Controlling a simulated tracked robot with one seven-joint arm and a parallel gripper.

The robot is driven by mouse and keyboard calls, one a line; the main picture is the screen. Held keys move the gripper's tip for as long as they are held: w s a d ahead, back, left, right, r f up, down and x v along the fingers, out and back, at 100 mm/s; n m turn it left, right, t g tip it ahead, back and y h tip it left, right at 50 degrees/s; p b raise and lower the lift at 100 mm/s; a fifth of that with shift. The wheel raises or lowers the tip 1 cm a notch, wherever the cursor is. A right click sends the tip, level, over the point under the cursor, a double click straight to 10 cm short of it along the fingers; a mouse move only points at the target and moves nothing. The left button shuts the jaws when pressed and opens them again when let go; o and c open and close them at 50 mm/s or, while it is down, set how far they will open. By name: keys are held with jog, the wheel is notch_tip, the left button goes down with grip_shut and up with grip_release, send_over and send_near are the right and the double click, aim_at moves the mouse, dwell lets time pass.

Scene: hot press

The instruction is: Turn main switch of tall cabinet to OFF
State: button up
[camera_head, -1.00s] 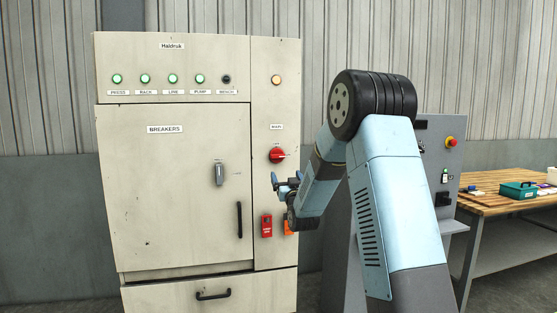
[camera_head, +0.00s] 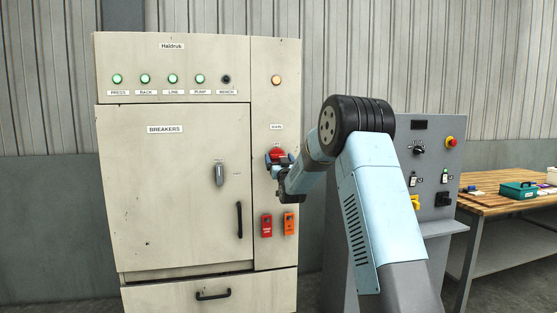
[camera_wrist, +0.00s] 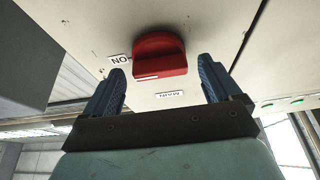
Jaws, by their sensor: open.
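The tall cabinet (camera_head: 170,230) is beige and stands at the left in the head view. Its red main switch (camera_head: 277,153) sits on the narrow right panel below the MAIN label and is partly hidden by my gripper (camera_head: 279,163). In the wrist view the red switch knob (camera_wrist: 160,55) lies ahead, between and beyond my blue fingertips (camera_wrist: 163,78). The knob's white mark points to the ON label (camera_wrist: 120,59). My gripper is open, with a finger on each side of the knob. I cannot tell whether the fingers touch it.
Red (camera_head: 266,226) and orange (camera_head: 289,223) tags hang below the switch. The breaker door has a grey latch (camera_head: 219,174) and a black handle (camera_head: 239,219). A grey control console (camera_head: 440,150) stands right of the cabinet, and a wooden workbench (camera_head: 490,205) is farther right.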

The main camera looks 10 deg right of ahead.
jog(key=shift+w+r, duration=0.2)
jog(key=shift+w, duration=0.3)
jog(key=shift+c, duration=0.4)
jog(key=c, duration=0.9)
